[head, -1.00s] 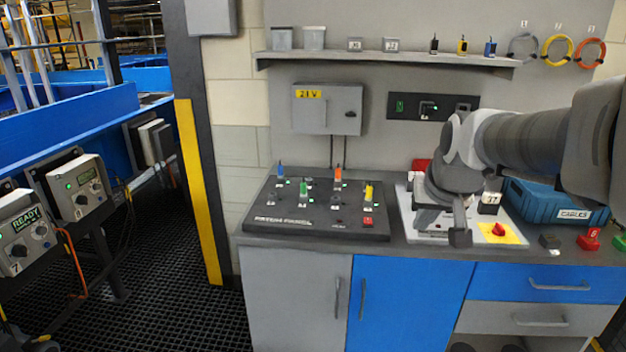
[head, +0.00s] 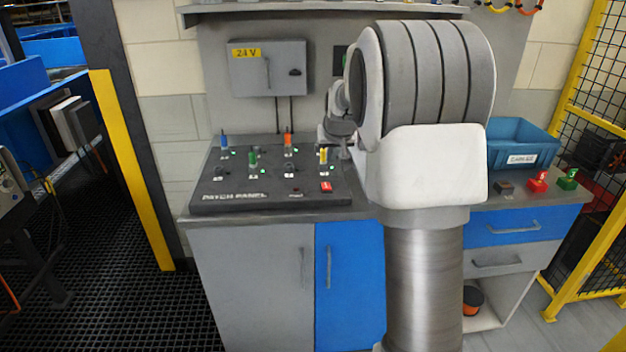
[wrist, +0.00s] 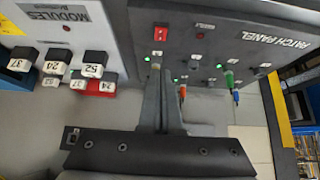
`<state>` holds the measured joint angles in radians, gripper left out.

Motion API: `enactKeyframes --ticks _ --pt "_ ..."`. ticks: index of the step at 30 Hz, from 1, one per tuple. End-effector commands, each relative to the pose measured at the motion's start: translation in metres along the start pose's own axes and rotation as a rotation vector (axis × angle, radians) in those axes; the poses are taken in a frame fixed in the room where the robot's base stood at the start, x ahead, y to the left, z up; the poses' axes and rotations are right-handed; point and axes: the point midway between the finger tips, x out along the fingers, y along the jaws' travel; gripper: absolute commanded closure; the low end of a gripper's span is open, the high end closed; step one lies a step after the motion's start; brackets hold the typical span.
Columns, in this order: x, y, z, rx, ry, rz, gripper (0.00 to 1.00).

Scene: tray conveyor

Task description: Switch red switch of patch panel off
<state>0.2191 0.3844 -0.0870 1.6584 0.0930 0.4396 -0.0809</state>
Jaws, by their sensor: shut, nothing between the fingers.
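The dark patch panel (head: 215,196) lies on the counter at the left in the head view, with blue, green, orange and yellow plugs and several green lights on it. Its red switch (head: 326,187) is at the front right corner; in the wrist view the switch (wrist: 160,33) is near the top, beyond my fingertips. Whether it is on or off is too small to tell. My gripper (wrist: 158,72) is shut and empty over the panel, beside the yellow plug (wrist: 155,66), apart from the switch. In the head view my arm largely hides the gripper.
A white modules board (wrist: 15,28) with several black numbered blocks and a red one lies beside the panel in the wrist view. The 24 V box (head: 268,85) hangs behind. A blue bin (head: 520,142) and small coloured blocks stand at the counter's right.

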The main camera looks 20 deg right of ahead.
Motion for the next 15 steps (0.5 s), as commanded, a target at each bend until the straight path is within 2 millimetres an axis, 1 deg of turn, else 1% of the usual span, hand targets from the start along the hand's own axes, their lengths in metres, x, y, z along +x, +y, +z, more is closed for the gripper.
enactKeyframes --ticks 3,12,15 --pt "0.0036 0.0019 -0.0011 0.002 0.002 0.003 1.0" --pt "0.0038 0.0015 -0.001 0.001 0.002 0.002 1.0" --pt "0.0075 0.0014 -0.0007 0.001 0.001 0.002 1.0"
